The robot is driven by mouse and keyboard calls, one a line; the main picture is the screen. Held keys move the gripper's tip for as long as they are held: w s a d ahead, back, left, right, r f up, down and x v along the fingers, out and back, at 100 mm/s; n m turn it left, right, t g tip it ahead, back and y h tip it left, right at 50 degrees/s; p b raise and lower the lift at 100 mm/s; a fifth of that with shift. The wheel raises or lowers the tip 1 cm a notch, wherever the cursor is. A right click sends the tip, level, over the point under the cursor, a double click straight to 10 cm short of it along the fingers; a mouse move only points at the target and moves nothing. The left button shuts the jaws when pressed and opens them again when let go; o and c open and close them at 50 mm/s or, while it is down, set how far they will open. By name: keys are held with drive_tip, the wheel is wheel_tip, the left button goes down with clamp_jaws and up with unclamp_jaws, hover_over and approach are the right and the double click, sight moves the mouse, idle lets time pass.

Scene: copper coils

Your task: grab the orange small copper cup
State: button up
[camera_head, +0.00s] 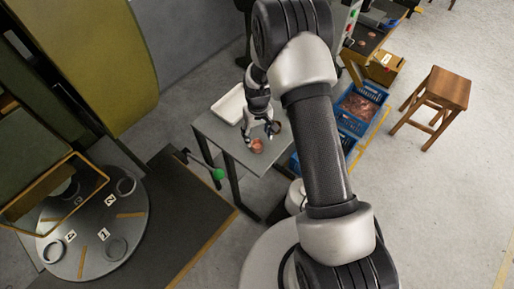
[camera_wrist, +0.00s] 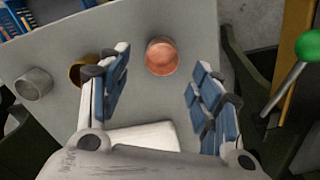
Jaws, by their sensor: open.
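The orange small copper cup (camera_wrist: 162,57) stands on the grey table (camera_wrist: 205,22) in the wrist view, beyond my fingertips and between their lines. My gripper (camera_wrist: 154,98) is open and empty, with one blue-padded finger on each side. In the head view the copper cup (camera_head: 257,146) is near the front edge of the table, just below my gripper (camera_head: 259,133). A brass-coloured cup (camera_wrist: 82,72) is partly hidden behind the left finger. A grey cup (camera_wrist: 34,84) stands farther left.
A white tray (camera_head: 231,104) lies on the table behind my gripper. A green knob (camera_head: 218,174) on a lever sticks up left of the table. Blue crates (camera_head: 352,122) are to the right, and a wooden stool (camera_head: 440,92) stands farther right.

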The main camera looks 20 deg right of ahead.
sight(257, 142)
drive_tip(key=shift+a+f+b, duration=0.1)
drive_tip(key=shift+f+b, duration=0.95)
drive_tip(key=shift+f, duration=1.65)
drive_tip(key=shift+c, duration=0.4)
drive_tip(key=c, duration=1)
drive_tip(key=shift+r, duration=0.1)
